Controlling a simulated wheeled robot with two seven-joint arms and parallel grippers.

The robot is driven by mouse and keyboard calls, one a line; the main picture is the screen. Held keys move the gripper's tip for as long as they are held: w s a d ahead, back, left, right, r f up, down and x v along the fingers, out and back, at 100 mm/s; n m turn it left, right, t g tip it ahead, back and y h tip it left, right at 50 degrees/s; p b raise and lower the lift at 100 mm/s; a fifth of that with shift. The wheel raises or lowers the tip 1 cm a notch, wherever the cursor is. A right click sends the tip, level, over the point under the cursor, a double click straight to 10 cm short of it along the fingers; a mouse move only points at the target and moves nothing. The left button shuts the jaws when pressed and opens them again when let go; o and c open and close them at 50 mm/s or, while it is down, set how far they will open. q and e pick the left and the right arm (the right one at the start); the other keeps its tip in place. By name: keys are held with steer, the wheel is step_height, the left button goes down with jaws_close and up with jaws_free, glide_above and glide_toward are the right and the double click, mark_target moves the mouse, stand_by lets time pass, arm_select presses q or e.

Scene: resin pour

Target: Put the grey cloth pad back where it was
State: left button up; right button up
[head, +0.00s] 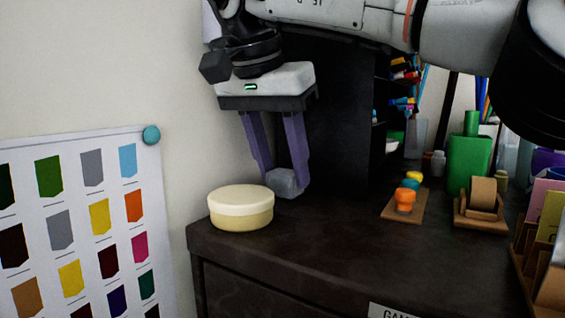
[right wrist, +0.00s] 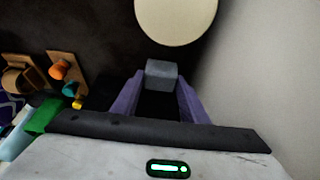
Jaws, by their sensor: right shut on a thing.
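The grey cloth pad (head: 286,183) is between the fingertips of my right gripper (head: 284,178), which is shut on it. The pad is at or just above the dark cabinet top, behind and to the right of a round cream tub; I cannot tell whether it touches the surface. In the right wrist view the pad (right wrist: 161,73) sits between the purple fingers of my right gripper (right wrist: 160,88), with the tub just beyond it. My left gripper is in neither view.
The lidded cream tub (head: 241,209) stands near the cabinet's left corner. A wooden strip with small coloured pots (head: 405,201), a tape dispenser (head: 481,203) and a green bottle (head: 468,158) stand to the right. The dark top (head: 330,230) is clear in the middle. A wall is close at left.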

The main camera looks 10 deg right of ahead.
mark_target(280, 173)
steer(key=shift+f, duration=0.15)
steer(key=o, duration=1)
steer(key=shift+c, duration=0.2)
steer(key=shift+s+a+r, duration=0.1)
steer(key=shift+a+r, duration=0.05)
steer(key=shift+r, duration=0.25)
steer(key=shift+s+a+r, duration=0.3)
steer(key=shift+s+r, duration=0.05)
steer(key=shift+r, duration=0.15)
steer(key=shift+s+a+r, duration=0.3)
steer(key=shift+r, duration=0.15)
steer(key=s+a+b, duration=0.1)
steer(key=s+a, duration=0.7)
steer(key=shift+b, duration=0.3)
